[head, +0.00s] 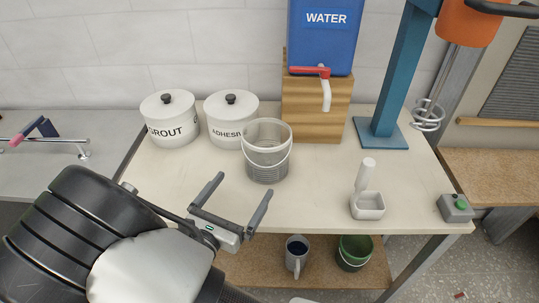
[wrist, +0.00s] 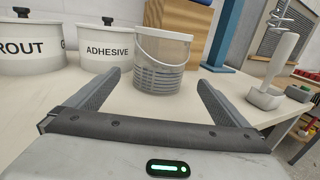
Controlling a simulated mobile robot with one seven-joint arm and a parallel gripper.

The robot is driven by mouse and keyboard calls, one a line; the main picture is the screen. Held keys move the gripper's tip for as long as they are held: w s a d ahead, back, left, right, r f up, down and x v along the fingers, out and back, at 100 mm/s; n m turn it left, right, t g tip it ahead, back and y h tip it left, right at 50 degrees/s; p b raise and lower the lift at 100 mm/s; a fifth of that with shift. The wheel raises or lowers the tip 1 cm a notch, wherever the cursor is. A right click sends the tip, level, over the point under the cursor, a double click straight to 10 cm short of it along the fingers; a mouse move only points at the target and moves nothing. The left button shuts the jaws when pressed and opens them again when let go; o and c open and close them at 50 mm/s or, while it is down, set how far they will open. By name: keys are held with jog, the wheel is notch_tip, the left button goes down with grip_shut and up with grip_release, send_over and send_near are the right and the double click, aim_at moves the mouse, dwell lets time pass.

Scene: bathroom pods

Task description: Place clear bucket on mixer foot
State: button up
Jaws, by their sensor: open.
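The clear bucket (head: 267,150) stands upright on the table, with grey ribbing on its lower part and a thin handle hanging across its front. It also shows in the wrist view (wrist: 162,60), ahead of and between my fingers. My gripper (head: 240,200) is open and empty, in front of the bucket and apart from it; it also shows in the wrist view (wrist: 160,85). The mixer's blue foot (head: 380,134) is a flat plate at the back right of the table, below a blue post (head: 400,75). An orange mixer head (head: 468,22) with a wire whisk (head: 428,115) hangs to its right.
Grout (head: 170,118) and adhesive (head: 231,118) pots stand left of the bucket. A wooden block (head: 315,110) under the blue water tank (head: 322,35) stands behind it. A white scoop (head: 367,200) and a green-button box (head: 455,208) are at right. The table's front middle is clear.

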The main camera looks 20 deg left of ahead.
aim_at(258, 166)
jog(key=w, duration=0.3)
jog(key=w+d, duration=0.1)
jog(key=w, duration=0.3)
jog(key=w+d, duration=0.1)
jog(key=w, duration=0.2)
jog(key=shift+w+b, duration=0.25)
jog(key=shift+b, duration=0.05)
jog(key=w, duration=0.5)
jog(key=shift+d+f, duration=0.25)
jog(key=c, duration=1.3)
jog(key=shift+r, duration=0.15)
jog(key=shift+c, duration=0.2)
